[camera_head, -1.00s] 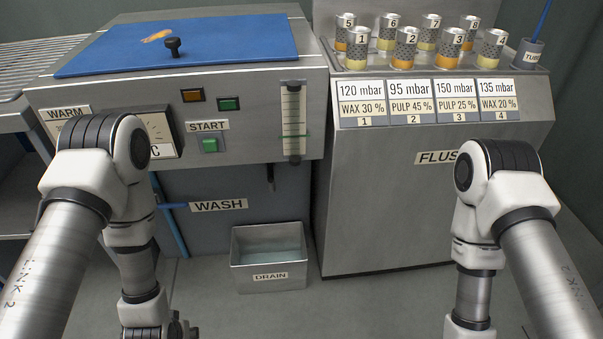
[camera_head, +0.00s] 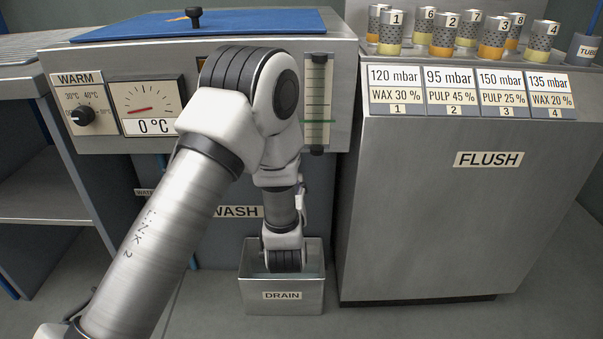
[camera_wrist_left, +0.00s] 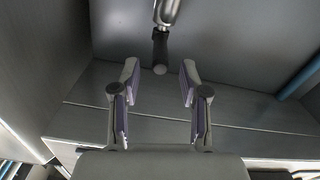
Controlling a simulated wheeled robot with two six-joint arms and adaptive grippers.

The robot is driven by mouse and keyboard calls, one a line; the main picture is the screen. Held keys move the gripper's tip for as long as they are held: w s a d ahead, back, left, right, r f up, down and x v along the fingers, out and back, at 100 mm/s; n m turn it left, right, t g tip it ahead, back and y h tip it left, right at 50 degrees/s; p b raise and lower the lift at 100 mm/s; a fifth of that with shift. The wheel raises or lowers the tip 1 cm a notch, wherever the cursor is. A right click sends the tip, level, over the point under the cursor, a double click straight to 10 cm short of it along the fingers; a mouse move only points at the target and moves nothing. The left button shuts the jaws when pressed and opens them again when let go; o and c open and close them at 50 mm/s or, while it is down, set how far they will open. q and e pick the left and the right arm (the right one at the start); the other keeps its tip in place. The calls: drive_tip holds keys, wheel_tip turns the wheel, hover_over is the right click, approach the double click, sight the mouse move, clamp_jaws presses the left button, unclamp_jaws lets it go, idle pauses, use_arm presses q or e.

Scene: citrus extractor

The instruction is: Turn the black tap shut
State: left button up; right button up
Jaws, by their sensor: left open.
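In the left wrist view the black tap (camera_wrist_left: 160,47) hangs from a metal pipe at the top middle, its rounded end lying between the lines of my two fingers. My left gripper (camera_wrist_left: 160,82) is open and empty, with its fingertips spread to either side and just short of the tap in the picture. I see no contact. In the head view my left arm (camera_head: 285,225) reaches down over the drain box and hides the tap and the gripper. My right gripper is in neither view now.
The drain box (camera_head: 282,298) stands on the floor below my left wrist. The flush cabinet (camera_head: 440,220) stands close on the right, the wash machine (camera_head: 110,62) behind my arm. A blue pipe (camera_wrist_left: 300,76) runs at the right in the wrist view.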

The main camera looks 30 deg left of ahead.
use_arm(q)
drive_tip(key=b+x, duration=0.3)
drive_tip(key=x, duration=0.4)
drive_tip(key=shift+w+a, duration=0.2)
drive_tip(key=shift+w, duration=0.15)
clamp_jaws()
